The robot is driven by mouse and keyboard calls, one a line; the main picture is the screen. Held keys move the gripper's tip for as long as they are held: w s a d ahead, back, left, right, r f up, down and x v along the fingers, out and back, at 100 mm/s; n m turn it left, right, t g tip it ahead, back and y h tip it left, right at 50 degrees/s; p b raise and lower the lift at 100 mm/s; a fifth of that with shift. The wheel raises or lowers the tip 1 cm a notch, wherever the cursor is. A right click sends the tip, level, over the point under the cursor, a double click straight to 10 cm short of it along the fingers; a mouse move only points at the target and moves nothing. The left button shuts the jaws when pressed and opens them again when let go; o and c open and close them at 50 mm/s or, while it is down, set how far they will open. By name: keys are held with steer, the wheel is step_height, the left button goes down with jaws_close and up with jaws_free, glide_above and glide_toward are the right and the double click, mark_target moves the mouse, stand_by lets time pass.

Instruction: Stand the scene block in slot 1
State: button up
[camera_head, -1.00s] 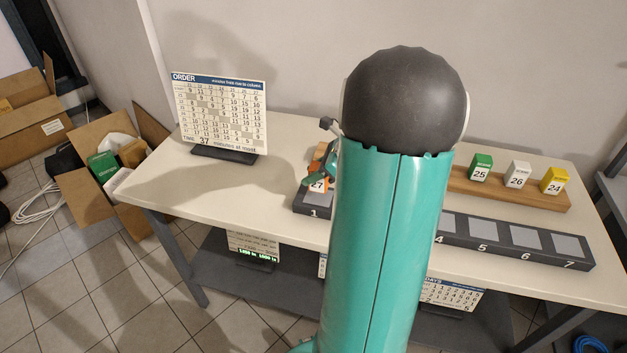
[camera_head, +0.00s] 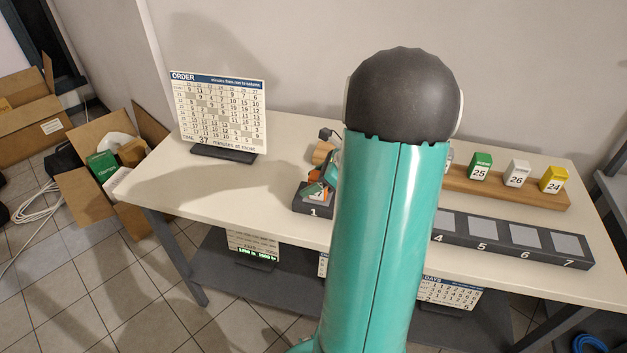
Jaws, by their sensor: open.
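An orange and white block (camera_head: 316,197) is at slot 1 of the dark slotted strip (camera_head: 300,206), at the strip's left end. Parts of my gripper (camera_head: 320,183) cover much of the block, so its number and exact tilt cannot be made out. My gripper is open, close around or beside the block; whether it touches is unclear. My teal arm hides the middle slots. Slots 4 to 7 show empty grey pads.
A wooden rack (camera_head: 500,193) behind the strip holds a green block 25 (camera_head: 480,166), a white block 26 (camera_head: 516,173) and a yellow block 24 (camera_head: 552,179). An order board (camera_head: 218,112) stands at the left. The table's (camera_head: 165,185) front left is clear.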

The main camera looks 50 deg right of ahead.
steer(key=v, duration=1.2)
steer(key=w+a+r+n+g, duration=0.2)
steer(key=a+n, duration=0.4)
steer(key=a, duration=0.3)
steer(key=w+a+r+n+g, duration=0.1)
steer(key=w+a+r+n, duration=0.15)
steer(key=a+n, duration=0.5)
steer(key=s+a+r+n+h, duration=0.1)
steer(key=s+a+n+h, duration=0.1)
steer(key=a+n, duration=0.6)
steer(key=s+a+r+n+h, duration=0.2)
steer(key=s+a+n, duration=0.3)
steer(key=a+n, duration=0.4)
steer(key=a, duration=0.3)
steer(key=shift+t, duration=0.3)
